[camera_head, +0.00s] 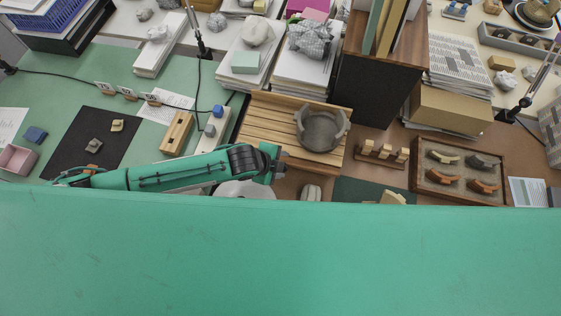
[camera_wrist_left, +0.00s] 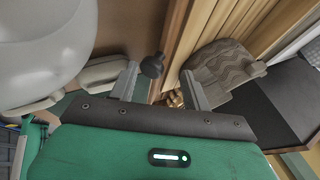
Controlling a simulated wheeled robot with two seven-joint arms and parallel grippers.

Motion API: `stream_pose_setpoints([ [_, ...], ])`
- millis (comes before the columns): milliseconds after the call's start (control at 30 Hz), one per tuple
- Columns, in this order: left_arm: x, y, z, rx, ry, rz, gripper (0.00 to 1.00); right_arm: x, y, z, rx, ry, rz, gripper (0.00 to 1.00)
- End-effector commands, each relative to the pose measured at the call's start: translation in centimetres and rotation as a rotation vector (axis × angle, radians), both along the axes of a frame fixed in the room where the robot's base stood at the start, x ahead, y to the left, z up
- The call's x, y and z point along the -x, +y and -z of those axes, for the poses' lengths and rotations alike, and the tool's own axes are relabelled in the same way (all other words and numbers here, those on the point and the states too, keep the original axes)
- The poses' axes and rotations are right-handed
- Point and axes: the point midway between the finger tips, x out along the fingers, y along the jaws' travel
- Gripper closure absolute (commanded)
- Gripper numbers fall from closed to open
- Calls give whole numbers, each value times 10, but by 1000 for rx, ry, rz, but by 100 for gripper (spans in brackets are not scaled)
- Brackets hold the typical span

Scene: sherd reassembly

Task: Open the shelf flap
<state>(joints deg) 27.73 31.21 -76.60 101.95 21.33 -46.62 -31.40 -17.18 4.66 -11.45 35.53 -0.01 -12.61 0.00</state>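I cannot pick out the shelf flap with certainty. In the left wrist view a dark round knob (camera_wrist_left: 152,66) stands between and just beyond the fingers of my left gripper (camera_wrist_left: 160,88), close to the edge of slatted wood (camera_wrist_left: 225,30). The fingers are apart, and I see nothing clamped between them. The knob cannot be made out there. My right gripper is in neither view.
A grey broken vessel (camera_head: 320,128) stands on the slatted board. A white round object (camera_head: 240,187) lies beside my gripper. A dark cabinet (camera_head: 375,95) stands behind the board. A tray of sherds (camera_head: 460,193) is at right. A large green surface (camera_head: 280,255) hides the near area.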

Motion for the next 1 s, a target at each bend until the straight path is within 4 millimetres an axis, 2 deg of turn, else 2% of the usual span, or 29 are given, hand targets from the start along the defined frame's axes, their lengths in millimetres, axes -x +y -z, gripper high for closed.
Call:
stream_pose_setpoints([
  [367,2,6,-12,4,-7,0,52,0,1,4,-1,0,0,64],
  [1000,42,57,-100,1,-4,-1,52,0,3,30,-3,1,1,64],
])
